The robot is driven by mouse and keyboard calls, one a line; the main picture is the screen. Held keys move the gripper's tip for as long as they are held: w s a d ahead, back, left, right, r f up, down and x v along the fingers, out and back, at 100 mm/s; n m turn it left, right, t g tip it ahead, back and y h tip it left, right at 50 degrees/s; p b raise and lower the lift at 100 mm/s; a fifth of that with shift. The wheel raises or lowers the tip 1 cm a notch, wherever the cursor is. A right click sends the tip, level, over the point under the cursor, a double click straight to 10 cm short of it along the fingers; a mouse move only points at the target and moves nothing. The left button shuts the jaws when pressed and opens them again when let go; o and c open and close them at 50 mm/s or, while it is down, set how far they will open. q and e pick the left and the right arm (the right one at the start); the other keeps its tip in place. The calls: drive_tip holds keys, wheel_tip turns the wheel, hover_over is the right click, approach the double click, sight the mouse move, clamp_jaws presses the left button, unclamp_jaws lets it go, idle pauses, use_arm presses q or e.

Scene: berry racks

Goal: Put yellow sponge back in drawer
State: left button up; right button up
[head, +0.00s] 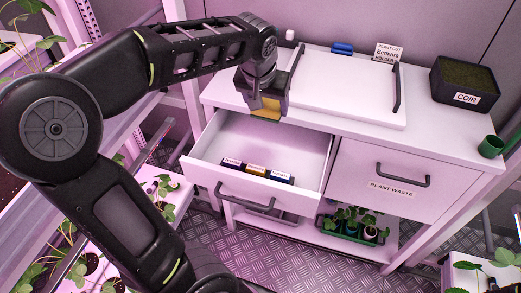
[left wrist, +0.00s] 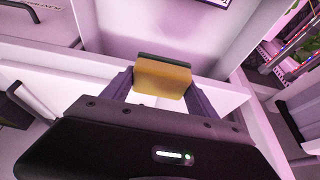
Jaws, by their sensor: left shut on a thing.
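The yellow sponge (head: 265,106) has a dark layer along one side. My left gripper (head: 262,98) is shut on it and holds it above the back part of the open drawer (head: 213,148). In the left wrist view the sponge (left wrist: 162,78) sits between the two fingers of the left gripper (left wrist: 160,85), with the drawer's pale inside beyond it. The drawer is pulled out and holds a few small labelled items (head: 254,170) near its front. My right gripper is not in view.
A white cabinet carries a white board with dark handles (head: 345,85), a coir box (head: 465,85), a green cup (head: 491,146) and a blue item (head: 342,48). A closed plant waste drawer (head: 380,182) is at right. Potted plants (head: 352,225) stand on the shelf below.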

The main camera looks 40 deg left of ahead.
use_arm(q)
drive_tip(key=b, duration=0.1)
approach(272, 140)
drive_tip(key=f, duration=0.1)
drive_tip(key=s+f, duration=0.1)
drive_tip(key=f, duration=0.2)
drive_tip(key=shift+s+d+f, duration=0.25)
drive_tip(key=shift+d+f, duration=0.05)
drive_tip(key=shift+f, duration=0.05)
drive_tip(key=shift+w+a+r, duration=0.1)
drive_tip(key=shift+w+r, duration=0.1)
drive_tip(key=shift+w, duration=0.1)
drive_tip(key=shift+w+a+p, duration=0.15)
drive_tip(key=shift+w+p, duration=0.15)
drive_tip(key=shift+w, duration=0.2)
drive_tip(key=shift+w+a+p, duration=0.2)
drive_tip(key=shift+w, duration=0.4)
drive_tip(key=shift+w+a+p, duration=0.15)
drive_tip(key=shift+w+a, duration=0.1)
drive_tip(key=shift+w, duration=0.35)
drive_tip(key=shift+s+f, duration=0.1)
drive_tip(key=shift+f, duration=0.45)
